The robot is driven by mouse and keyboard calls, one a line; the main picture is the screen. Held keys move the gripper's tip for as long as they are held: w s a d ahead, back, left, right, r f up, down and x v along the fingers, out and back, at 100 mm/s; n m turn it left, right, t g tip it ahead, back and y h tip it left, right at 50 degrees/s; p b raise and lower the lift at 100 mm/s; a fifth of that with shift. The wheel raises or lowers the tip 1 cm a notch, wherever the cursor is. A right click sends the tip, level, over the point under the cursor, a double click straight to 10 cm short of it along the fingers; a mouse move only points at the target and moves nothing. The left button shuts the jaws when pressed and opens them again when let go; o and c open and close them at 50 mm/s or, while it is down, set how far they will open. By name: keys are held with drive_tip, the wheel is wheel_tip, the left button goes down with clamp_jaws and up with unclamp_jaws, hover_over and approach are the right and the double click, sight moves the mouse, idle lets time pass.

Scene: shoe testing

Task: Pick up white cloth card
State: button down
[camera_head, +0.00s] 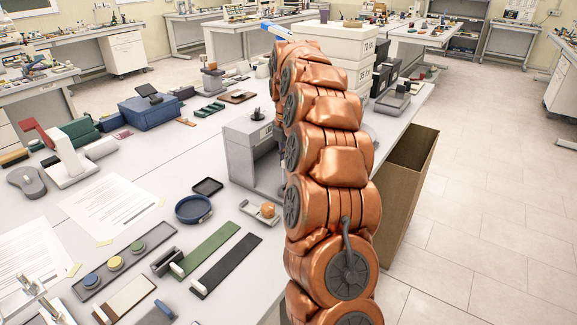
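My copper-coloured arm rises through the middle of the view and hides part of the bench behind it. My gripper is not in view, so what it holds cannot be seen. A pale, whitish strip (127,298) with a brown edge lies on the white bench at the lower left. It may be the white cloth card, but I cannot tell for certain.
A tray with coloured round buttons (126,262), a blue ring-shaped dish (194,209) and printed sheets (108,207) lie near the strips. A grey box-like stand (240,150) is left of my arm. A brown open bin (408,190) stands right of it. The right floor is clear.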

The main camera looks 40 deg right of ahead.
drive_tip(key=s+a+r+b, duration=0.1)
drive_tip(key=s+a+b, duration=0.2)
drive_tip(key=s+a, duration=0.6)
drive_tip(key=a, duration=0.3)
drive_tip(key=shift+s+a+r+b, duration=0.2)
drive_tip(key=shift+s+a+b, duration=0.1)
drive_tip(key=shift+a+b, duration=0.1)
